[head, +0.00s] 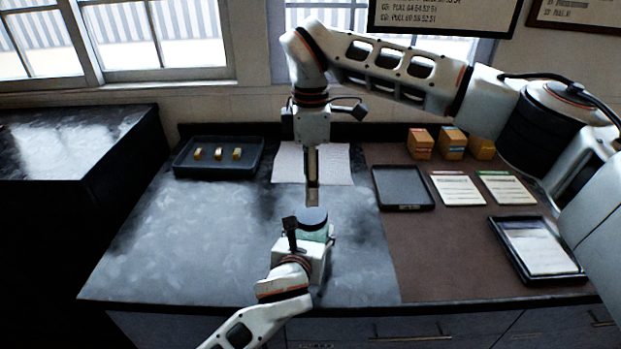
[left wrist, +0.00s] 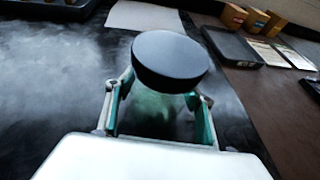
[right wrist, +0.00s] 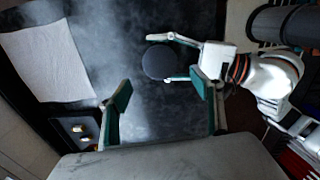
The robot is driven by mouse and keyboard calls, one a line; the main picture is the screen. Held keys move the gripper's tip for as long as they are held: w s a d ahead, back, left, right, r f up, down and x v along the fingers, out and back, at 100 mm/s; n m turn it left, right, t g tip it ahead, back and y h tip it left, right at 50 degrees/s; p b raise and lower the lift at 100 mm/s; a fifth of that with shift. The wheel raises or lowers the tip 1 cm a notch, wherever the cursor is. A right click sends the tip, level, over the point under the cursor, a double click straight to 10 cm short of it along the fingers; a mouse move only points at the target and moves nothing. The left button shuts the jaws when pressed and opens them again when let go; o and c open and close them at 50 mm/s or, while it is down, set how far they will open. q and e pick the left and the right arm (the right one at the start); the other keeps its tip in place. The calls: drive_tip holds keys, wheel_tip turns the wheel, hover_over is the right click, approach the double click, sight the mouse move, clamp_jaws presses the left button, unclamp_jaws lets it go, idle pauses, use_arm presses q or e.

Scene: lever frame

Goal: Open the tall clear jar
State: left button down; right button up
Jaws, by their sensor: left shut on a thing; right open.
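The tall clear jar (head: 317,234) stands on the grey part of the bench with its dark round lid (head: 312,217) on. The lid also shows in the left wrist view (left wrist: 170,58) and, from above, in the right wrist view (right wrist: 159,62). My left gripper (left wrist: 160,105) is shut on the jar body below the lid, one finger on each side. Most of the jar is hidden by my left gripper and the lid. My right gripper (right wrist: 162,92) is open and empty, pointing down above the bench, behind and above the jar in the head view.
A dark tray (head: 218,172) with small yellowish pieces lies at the back left, beside a white sheet (head: 340,165). An empty dark tray (head: 403,202), cards (head: 457,189) and orange boxes (head: 452,143) are on the brown right side. The grey bench left of the jar is clear.

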sight(310, 213)
use_arm(q)
drive_tip(key=shift+f, duration=0.1)
use_arm(e)
drive_tip(key=shift+f+m, duration=0.25)
drive_tip(key=shift+m, duration=0.05)
drive_tip(key=shift+f, duration=3.8)
